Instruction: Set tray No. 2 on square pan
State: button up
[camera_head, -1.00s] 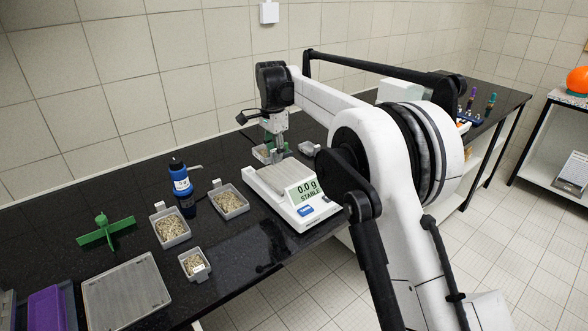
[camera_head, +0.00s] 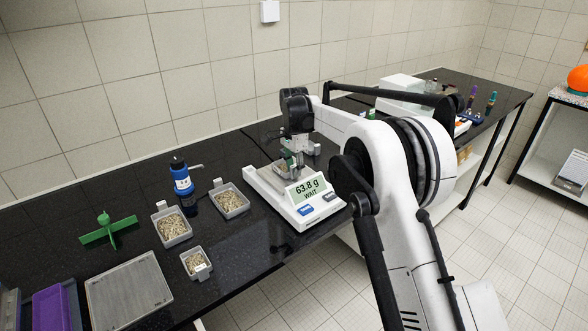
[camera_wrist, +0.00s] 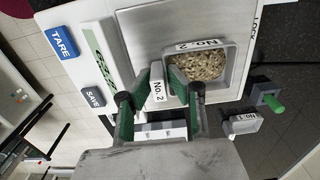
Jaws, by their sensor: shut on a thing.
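Tray No. 2 (camera_wrist: 205,62) is a small grey tray of pale grains with a "No. 2" tab. In the wrist view it is over the bare metal square pan (camera_wrist: 145,40) of the balance, toward one side of the pan. My gripper (camera_wrist: 162,88) is shut on the tray's tab, with green finger pads on both sides. In the head view my gripper (camera_head: 291,160) is above the balance pan (camera_head: 262,182) and mostly hides the tray. The balance display (camera_head: 306,189) reads 63.8 g and WAIT.
Several other grain trays, one here (camera_head: 231,201), stand left of the balance near a blue bottle (camera_head: 182,183). A green cross-shaped piece (camera_head: 107,231) and a flat grey tray (camera_head: 128,290) lie farther left. A "No. 1" tab (camera_wrist: 243,124) shows beside the balance.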

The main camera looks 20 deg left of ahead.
jog(key=shift+f, duration=0.1)
jog(key=o, duration=0.8)
jog(key=shift+o, duration=0.2)
notch_tip(320, 180, up, 12)
jog(key=b, duration=0.1)
jog(key=shift+r, duration=0.2)
